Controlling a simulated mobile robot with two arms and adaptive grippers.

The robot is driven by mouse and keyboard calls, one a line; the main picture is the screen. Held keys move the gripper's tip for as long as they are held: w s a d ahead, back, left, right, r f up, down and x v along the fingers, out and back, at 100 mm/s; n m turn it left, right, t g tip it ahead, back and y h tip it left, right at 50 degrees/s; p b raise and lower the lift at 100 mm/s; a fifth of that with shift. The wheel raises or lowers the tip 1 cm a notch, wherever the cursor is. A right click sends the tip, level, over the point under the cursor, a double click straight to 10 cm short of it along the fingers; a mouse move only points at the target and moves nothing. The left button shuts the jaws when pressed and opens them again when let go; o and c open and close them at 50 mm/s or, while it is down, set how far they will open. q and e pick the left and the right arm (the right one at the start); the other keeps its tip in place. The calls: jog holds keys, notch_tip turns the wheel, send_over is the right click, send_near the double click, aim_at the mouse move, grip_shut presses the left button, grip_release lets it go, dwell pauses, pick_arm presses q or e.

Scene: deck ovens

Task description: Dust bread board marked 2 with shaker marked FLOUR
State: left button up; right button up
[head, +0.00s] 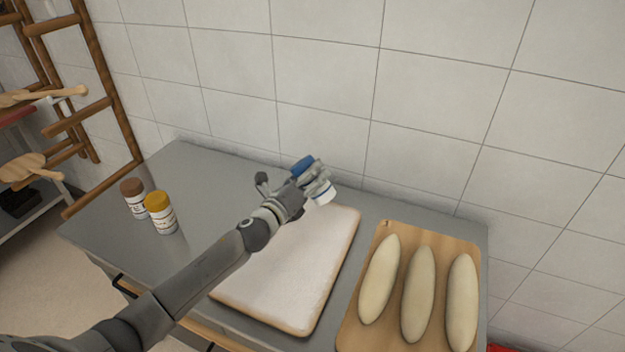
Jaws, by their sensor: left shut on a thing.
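My left gripper (318,182) is shut on a white shaker (323,194) with a blue end (303,166). It holds the shaker tilted over the far end of a flat board (326,312) with a white top. The fingers hide the shaker's middle, and I cannot read its label. To the right, a wooden board (385,240) bears three pale long loaves (418,293). I see no readable number on either board. My right gripper is out of view.
A brown-capped shaker (134,201) and a yellow-capped shaker (161,215) stand on the left of the grey counter (195,170). A tiled wall (330,85) rises behind. A wooden rack (88,85) stands beyond the counter's left end.

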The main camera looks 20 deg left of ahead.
aim_at(299, 162)
pick_arm(q)
jog(key=r+m, duration=0.1)
jog(key=a+r+m+p, duration=0.1)
jog(key=m, duration=0.1)
jog(key=a+r+m, duration=0.1)
jog(key=m, duration=0.1)
jog(key=shift+w+p, duration=0.2)
jog(key=shift+p, duration=0.2)
jog(key=m, duration=0.1)
jog(key=r+m+p, duration=0.1)
jog(key=m, duration=0.1)
jog(key=shift+a, duration=0.4)
jog(key=shift+w+a+r+m, duration=0.1)
jog(key=shift+m, duration=0.2)
